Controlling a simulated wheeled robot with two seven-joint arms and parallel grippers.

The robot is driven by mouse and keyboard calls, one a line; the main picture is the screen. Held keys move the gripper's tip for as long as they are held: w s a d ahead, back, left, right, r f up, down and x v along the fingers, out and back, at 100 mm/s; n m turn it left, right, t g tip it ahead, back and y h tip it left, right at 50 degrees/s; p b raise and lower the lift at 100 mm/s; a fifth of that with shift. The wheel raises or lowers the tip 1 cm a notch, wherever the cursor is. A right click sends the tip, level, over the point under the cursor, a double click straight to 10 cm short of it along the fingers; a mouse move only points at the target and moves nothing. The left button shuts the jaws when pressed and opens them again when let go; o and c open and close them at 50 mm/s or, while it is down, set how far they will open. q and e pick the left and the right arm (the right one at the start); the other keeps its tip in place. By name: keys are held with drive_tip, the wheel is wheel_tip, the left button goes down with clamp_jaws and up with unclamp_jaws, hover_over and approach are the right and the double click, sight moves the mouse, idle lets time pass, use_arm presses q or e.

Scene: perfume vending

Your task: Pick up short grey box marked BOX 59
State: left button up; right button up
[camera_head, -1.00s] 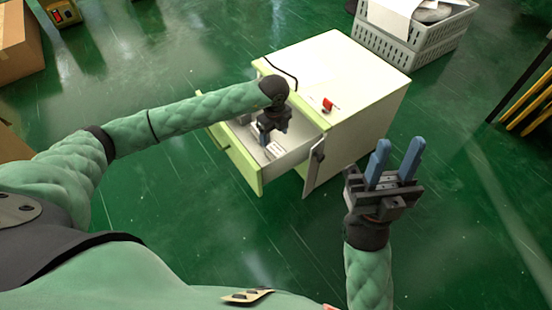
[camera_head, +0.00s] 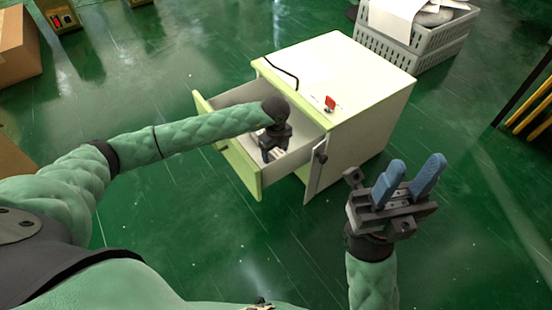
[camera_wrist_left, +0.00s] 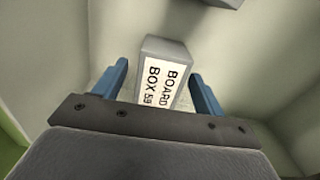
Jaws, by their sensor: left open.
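A short grey box (camera_wrist_left: 167,48) with a white label reading BOARD BOX 59 lies in the open drawer (camera_head: 243,170) of a white cabinet. In the left wrist view it sits between the blue fingers of my left gripper (camera_wrist_left: 160,85), with a gap on both sides. The left gripper is open and reaches down into the drawer in the head view (camera_head: 274,150). My arm hides most of the box there. My right gripper (camera_head: 414,176) is open and empty, in front of the cabinet at the right.
The cabinet's white top (camera_head: 330,70) carries a red item (camera_head: 330,103) and a black cable. Another grey object (camera_wrist_left: 222,2) shows at the top of the wrist view. A grey crate (camera_head: 415,38) stands behind, and a cardboard box (camera_head: 18,50) at far left.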

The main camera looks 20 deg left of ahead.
use_arm(q)
wheel_tip(320, 180, down, 2)
drive_tip(key=shift+f, duration=0.1)
drive_tip(key=shift+c, duration=0.4)
drive_tip(key=c, duration=1.1)
drive_tip(key=shift+o, duration=0.2)
